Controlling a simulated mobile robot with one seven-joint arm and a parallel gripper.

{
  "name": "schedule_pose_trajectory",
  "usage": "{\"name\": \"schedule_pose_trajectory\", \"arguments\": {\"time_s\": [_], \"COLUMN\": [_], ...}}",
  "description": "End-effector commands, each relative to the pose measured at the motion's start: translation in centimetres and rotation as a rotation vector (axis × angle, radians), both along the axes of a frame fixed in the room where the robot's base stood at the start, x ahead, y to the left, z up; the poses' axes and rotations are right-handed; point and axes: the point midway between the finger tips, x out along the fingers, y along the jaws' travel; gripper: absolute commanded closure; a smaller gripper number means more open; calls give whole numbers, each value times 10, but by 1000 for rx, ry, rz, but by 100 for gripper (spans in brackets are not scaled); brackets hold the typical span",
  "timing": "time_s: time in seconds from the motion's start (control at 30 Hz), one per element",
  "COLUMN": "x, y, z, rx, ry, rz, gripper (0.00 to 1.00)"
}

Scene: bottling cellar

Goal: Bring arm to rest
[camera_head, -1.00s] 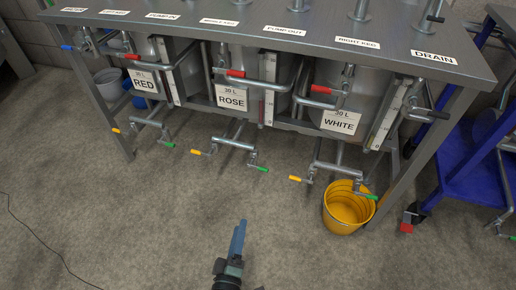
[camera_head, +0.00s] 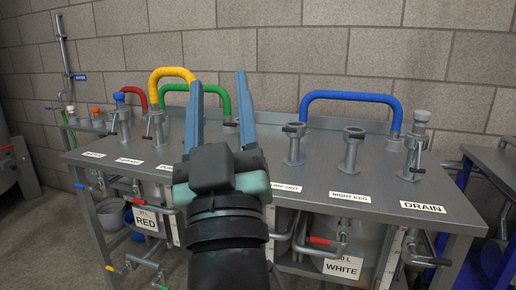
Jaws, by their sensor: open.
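My gripper (camera_head: 218,98) is raised in the middle of the view, its two blue fingers pointing up and standing apart. It is open, with nothing between the fingers. It appears in front of the steel bench (camera_head: 250,160) and hides part of the bench top, some labels and the middle keg. I cannot tell how far it is from the bench.
Yellow (camera_head: 172,73), red (camera_head: 134,89), green (camera_head: 222,97) and blue (camera_head: 350,97) curved hoses stand on the bench. Valve posts (camera_head: 293,145) rise along it. RED (camera_head: 146,219) and WHITE (camera_head: 342,267) labels show below. A block wall (camera_head: 300,50) stands behind.

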Motion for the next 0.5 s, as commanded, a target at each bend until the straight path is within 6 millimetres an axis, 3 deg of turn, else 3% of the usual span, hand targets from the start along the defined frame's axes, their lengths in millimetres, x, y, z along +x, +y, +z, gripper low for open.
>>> {"name": "schedule_pose_trajectory", "arguments": {"time_s": [0.03,0.23,0.5], "x": [-22,-102,-100], "y": [-9,-43,-43], "z": [27,89,158], "rx": [36,200,207], "ry": [-33,-122,-110], "rz": [4,35,41], "gripper": [49,49,49]}}
